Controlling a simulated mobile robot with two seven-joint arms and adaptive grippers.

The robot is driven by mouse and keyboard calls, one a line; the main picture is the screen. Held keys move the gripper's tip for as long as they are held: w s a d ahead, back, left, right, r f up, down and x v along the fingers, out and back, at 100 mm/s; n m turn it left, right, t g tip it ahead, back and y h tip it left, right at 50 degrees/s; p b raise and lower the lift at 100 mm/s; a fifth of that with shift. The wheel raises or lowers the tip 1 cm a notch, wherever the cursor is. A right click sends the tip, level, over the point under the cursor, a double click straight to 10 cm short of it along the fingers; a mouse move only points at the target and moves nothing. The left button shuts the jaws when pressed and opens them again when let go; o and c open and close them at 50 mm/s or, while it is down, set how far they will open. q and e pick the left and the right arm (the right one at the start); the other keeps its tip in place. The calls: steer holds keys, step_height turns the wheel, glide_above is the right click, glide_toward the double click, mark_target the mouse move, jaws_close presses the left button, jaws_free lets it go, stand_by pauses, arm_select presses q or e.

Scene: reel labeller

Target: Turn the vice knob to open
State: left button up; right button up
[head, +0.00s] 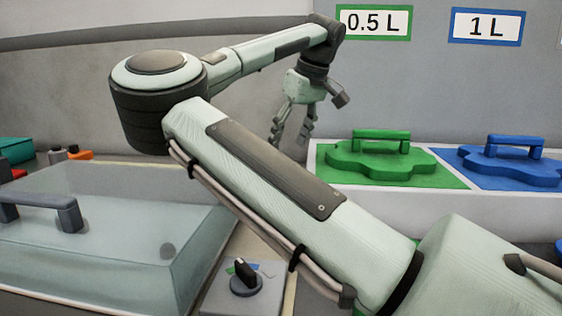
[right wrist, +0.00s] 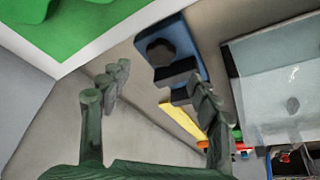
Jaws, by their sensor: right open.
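My right gripper (head: 291,132) hangs in the back middle of the head view, fingers pointing down. It is open and empty, and in the right wrist view its spread fingers (right wrist: 150,95) show nothing between them. In the right wrist view, a blue device with a dark many-sided knob-like part (right wrist: 160,51) and dark blocks lies beyond the fingers, apart from them; it may be the vice. One finger partly covers it. A black rotary knob (head: 244,275) on a grey box stands at the bottom of the head view, away from the gripper. I cannot tell which is the vice knob.
A clear-lidded case with a grey handle (head: 40,207) fills the left. Green (head: 381,160) and blue (head: 510,166) handled lids sit at right under volume signs. A yellow strip (right wrist: 183,123) lies near the blue device. My right arm crosses the head view and hides the middle.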

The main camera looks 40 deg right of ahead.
steer(key=x, duration=0.7)
steer(key=shift+f, duration=0.2)
steer(key=c, duration=1.2)
